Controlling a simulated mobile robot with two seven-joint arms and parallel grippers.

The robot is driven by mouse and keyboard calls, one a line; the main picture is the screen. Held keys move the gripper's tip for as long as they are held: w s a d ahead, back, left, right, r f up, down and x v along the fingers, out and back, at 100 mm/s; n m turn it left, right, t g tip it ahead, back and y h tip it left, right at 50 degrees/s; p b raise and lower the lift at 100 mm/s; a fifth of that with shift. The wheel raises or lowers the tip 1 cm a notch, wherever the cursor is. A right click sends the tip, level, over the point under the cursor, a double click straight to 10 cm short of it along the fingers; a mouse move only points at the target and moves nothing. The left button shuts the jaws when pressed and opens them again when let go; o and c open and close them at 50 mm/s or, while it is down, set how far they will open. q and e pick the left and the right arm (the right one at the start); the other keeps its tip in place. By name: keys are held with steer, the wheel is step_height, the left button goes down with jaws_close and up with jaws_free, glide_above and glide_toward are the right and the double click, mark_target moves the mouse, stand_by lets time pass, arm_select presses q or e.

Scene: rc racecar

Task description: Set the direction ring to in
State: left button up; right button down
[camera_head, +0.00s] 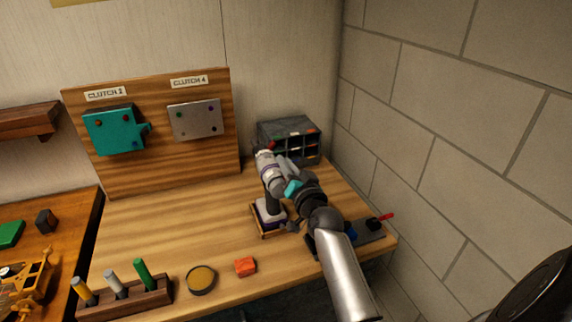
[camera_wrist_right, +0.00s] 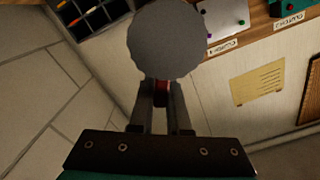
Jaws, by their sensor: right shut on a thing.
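A grey and purple power driver (camera_head: 273,207) stands upright in the head view, its foot in a small wooden-edged holder on the bench. My right arm reaches over its upper part from the right and partly hides it. In the right wrist view my right gripper (camera_wrist_right: 161,94) is shut on a small red part (camera_wrist_right: 160,94), seemingly the direction ring. A large round grey disc (camera_wrist_right: 165,40) sits just beyond the fingertips and hides part of this. Any marking on the ring cannot be read. My left gripper is not in view.
A dark organizer (camera_head: 288,126) stands behind the driver. A board (camera_head: 160,172) with two clutch plates leans at the back. A block wall closes the right side.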

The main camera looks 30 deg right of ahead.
steer(key=c, duration=0.9)
jaws_free()
steer(key=v, duration=1.5)
steer(key=shift+s+a, duration=0.1)
steer(key=shift+a, duration=0.05)
